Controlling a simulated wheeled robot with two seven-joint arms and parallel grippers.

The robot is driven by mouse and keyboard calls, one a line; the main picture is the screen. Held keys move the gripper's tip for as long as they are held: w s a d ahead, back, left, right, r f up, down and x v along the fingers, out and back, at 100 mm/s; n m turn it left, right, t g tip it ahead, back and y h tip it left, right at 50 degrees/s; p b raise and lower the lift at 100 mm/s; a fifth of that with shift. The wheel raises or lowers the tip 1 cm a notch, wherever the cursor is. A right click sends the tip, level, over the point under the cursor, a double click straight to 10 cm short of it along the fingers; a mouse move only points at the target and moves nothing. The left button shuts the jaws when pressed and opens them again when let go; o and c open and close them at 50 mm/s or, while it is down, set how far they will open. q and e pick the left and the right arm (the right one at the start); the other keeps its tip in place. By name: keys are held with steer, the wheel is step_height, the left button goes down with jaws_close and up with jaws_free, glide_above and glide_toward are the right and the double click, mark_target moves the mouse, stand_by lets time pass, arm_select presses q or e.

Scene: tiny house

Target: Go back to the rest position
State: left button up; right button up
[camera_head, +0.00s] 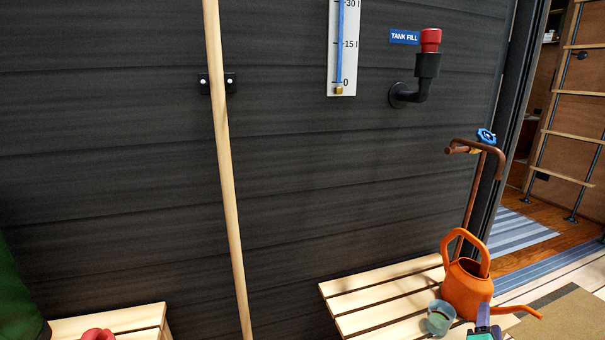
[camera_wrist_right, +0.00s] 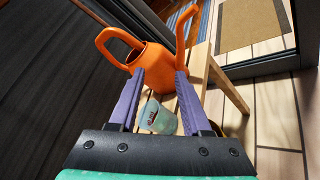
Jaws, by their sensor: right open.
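My right gripper (camera_head: 483,314) shows at the bottom right of the head view, beside the orange watering can (camera_head: 466,288). In the wrist view its two purple fingers (camera_wrist_right: 160,76) stand apart with nothing held between them. The watering can (camera_wrist_right: 152,58) stands on a slatted wooden bench just past the fingertips; whether they touch it I cannot tell. A translucent green cup (camera_head: 440,320) stands on the bench left of the can. The cup (camera_wrist_right: 157,117) also shows beyond the gap between the fingers in the wrist view. My left gripper is not in view.
The slatted bench (camera_head: 366,304) stands against the dark wall, with a copper tap pipe (camera_head: 470,205) behind the can. A wooden pole (camera_head: 222,140) leans at centre left. A second bench (camera_head: 135,319) is at lower left. An open doorway and mat (camera_head: 565,316) lie right.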

steer(key=s+a+f+m+g+y, duration=0.8)
steer(key=s+a+f+m+y, duration=0.2)
steer(key=s+a+f+m, duration=0.45)
steer(key=w+a+f+m+t+y+p, duration=0.1)
steer(key=a+f+t+y, duration=0.2)
steer(key=a, duration=0.5)
steer(key=w+a+f+m+t+y+p, duration=0.1)
steer(key=a+f+t+y, duration=0.2)
steer(key=a, duration=0.5)
arm_select(q)
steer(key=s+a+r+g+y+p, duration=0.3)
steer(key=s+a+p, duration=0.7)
steer(key=p, duration=0.8)
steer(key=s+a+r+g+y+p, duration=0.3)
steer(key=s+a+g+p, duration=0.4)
steer(key=p, duration=1.2)
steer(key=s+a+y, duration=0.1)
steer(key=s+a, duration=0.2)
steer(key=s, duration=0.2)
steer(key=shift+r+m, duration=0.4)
arm_select(e)
steer(key=s+d+r+g+h, duration=0.2)
steer(key=s+d+g+h, duration=0.1)
steer(key=s+d, duration=0.6)
steer(key=s+d+r+g+h, duration=0.3)
steer(key=s+d+g, duration=0.3)
steer(key=s+d, duration=0.4)
steer(key=s+n, duration=0.1)
steer(key=s, duration=0.2)
steer(key=shift+s+d+r, duration=0.15)
